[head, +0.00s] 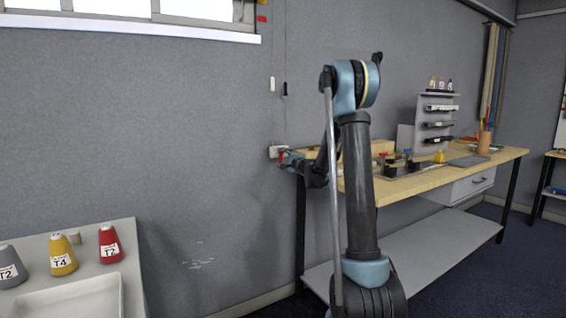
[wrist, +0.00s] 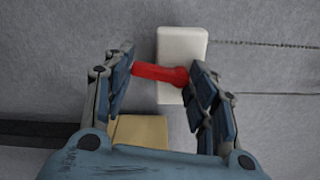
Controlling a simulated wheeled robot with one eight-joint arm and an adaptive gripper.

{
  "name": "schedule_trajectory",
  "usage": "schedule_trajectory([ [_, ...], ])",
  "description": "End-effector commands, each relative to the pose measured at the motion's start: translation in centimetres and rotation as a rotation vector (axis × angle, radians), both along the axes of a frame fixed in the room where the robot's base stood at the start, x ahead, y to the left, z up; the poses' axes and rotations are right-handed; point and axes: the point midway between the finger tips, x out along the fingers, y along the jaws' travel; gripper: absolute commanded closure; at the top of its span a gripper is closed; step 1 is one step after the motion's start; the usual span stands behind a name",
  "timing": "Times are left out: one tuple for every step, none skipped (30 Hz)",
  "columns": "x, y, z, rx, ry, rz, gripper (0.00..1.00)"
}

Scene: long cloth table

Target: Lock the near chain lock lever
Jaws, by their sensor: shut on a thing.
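The chain lock is a small white box (wrist: 181,49) on the grey wall in the wrist view. Its red lever (wrist: 160,73) lies across the lower part of the box, nearly level in that view. My gripper (wrist: 160,82) has its fingers at both ends of the red lever, shut on it. In the head view the white box (head: 275,151) is on the wall at the near left end of the workbench. My gripper (head: 285,158) is at it there, and the red lever is small and partly hidden.
A wooden workbench (head: 500,158) with tools stands right of the lock. A tray unit (head: 130,240) with thread cones is at the lower left. The wall between them is bare.

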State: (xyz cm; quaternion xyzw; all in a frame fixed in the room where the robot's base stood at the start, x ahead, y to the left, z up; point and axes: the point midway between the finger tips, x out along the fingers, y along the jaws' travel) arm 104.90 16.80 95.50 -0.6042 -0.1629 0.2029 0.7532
Motion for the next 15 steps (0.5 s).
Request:
schedule_trajectory([
  [-0.05, 0.0, -0.12, -0.017, -0.009, 0.001, 0.72],
  [-0.03, -0.02, -0.13, -0.03, -0.016, 0.001, 0.72],
  [-0.01, -0.07, -0.16, -0.052, -0.029, 0.001, 0.72],
  [0.02, -0.11, -0.18, -0.07, -0.04, 0.001, 0.72],
  [0.04, -0.15, -0.19, -0.089, -0.051, 0.001, 0.72],
  [0.07, -0.2, -0.21, -0.113, -0.065, 0.001, 0.72],
  [0.09, -0.23, -0.22, -0.13, -0.075, 0.002, 0.72],
  [0.1, -0.27, -0.23, -0.146, -0.083, 0.002, 0.72],
  [0.12, -0.31, -0.25, -0.164, -0.094, 0.002, 0.72],
  [0.13, -0.33, -0.25, -0.176, -0.101, 0.002, 0.72],
  [0.14, -0.35, -0.26, -0.186, -0.106, 0.002, 0.72],
  [0.14, -0.37, -0.27, -0.195, -0.112, 0.002, 0.72],
  [0.15, -0.38, -0.27, -0.2, -0.115, 0.002, 0.72],
  [0.15, -0.38, -0.28, -0.204, -0.117, 0.002, 0.72],
  [0.14, -0.39, -0.29, -0.207, -0.118, 0.002, 0.72],
])
